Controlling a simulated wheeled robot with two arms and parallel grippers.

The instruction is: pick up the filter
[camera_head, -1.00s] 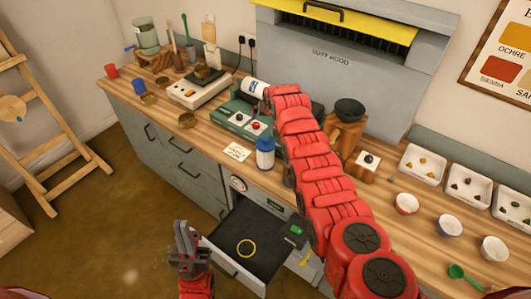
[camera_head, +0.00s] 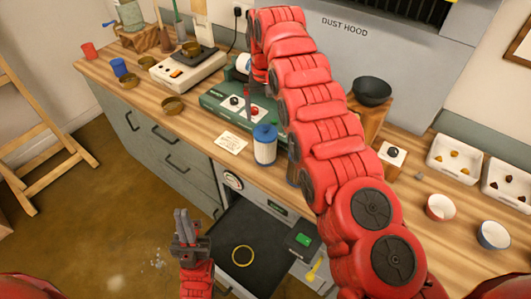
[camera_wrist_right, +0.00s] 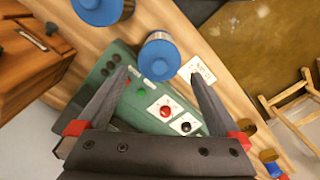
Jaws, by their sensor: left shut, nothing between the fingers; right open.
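A white filter cartridge with a blue cap (camera_head: 264,150) stands upright on the wooden counter in front of the green machine. In the right wrist view its blue cap (camera_wrist_right: 160,56) shows beyond and between my right fingertips. My right gripper (camera_wrist_right: 160,80) is open and empty, over the green machine, apart from the filter. In the head view my right arm hides most of that gripper. A second blue-capped item (camera_wrist_right: 98,8) shows at the top of the wrist view. My left gripper (camera_head: 182,213) is shut and empty, low beside the open drawer.
The green machine (camera_wrist_right: 140,105) has red and black knobs. A small card (camera_head: 231,142) lies left of the filter. The drawer (camera_head: 222,240) is open below, with a yellow ring (camera_head: 243,256) inside. A black bowl (camera_head: 372,91) stands to the right.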

